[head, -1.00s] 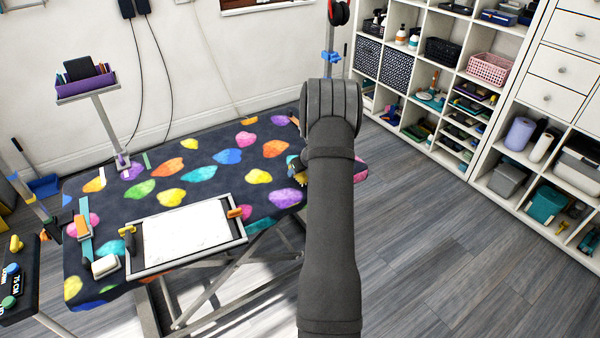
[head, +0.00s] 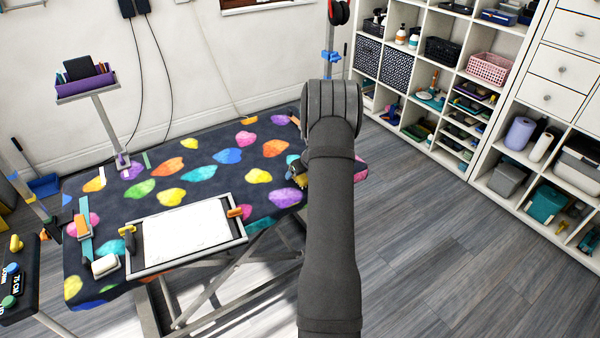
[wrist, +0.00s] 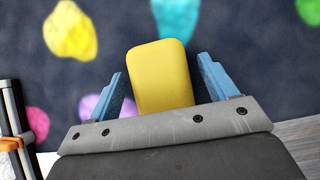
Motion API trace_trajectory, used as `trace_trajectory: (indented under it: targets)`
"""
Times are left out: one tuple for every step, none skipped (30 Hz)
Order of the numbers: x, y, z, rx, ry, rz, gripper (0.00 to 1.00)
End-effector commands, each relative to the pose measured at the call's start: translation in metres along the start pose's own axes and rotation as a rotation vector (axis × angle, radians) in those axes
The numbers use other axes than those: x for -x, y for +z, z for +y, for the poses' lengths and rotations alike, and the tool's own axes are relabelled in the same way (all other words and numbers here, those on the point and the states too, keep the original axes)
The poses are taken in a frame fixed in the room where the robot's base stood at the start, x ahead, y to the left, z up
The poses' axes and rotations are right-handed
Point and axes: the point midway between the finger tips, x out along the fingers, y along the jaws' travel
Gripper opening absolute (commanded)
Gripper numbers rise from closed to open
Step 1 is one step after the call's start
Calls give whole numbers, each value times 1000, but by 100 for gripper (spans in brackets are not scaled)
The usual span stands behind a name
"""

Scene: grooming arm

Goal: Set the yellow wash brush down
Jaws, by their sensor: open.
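The yellow wash brush (wrist: 162,78) shows in the wrist view as a rounded yellow block between the two blue fingers of my gripper (wrist: 160,67). The fingers are open, with a gap on each side of the brush. Behind it is the dark table top with bright coloured spots (head: 225,183). In the head view my arm hides most of the gripper and brush at the table's right end. Whether the brush's underside rests flat on the table cannot be told.
A grey-framed white tray (head: 188,236) lies at the table's front. A white block (head: 106,265) and a blue tool (head: 85,235) lie left of it. A purple caddy (head: 85,85) stands on a post at the back left. The table's middle is clear.

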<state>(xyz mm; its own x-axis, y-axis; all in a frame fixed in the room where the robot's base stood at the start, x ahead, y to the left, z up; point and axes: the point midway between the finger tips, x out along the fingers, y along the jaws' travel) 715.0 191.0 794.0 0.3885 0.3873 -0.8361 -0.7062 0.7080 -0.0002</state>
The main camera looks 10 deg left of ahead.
Motion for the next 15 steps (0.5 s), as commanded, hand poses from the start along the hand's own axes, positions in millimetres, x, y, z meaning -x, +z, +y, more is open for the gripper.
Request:
trace_trajectory:
  targets:
    - [7,1,-1,0,-1,-1,78]
    - [12,0,0,0,-1,-1,78]
    - [18,1,-1,0,-2,-2,78]
    - [24,1,0,0,-1,-2,78]
    - [30,1,0,0,-1,-2,78]
    - [38,1,-1,-1,-1,-2,78]
    - [44,1,-1,0,-1,-2,78]
    - [50,0,-1,-1,-1,-1,78]
    - [58,0,-1,0,-2,-1,78]
    - [64,0,-1,0,-2,-1,78]
    - [70,0,-1,0,-1,-1,78]
    - [77,1,-1,1,-1,-1,78]
    - [82,0,0,0,-1,-1,78]
    - [86,0,0,0,0,0,78]
    - [92,0,0,0,0,-1,78]
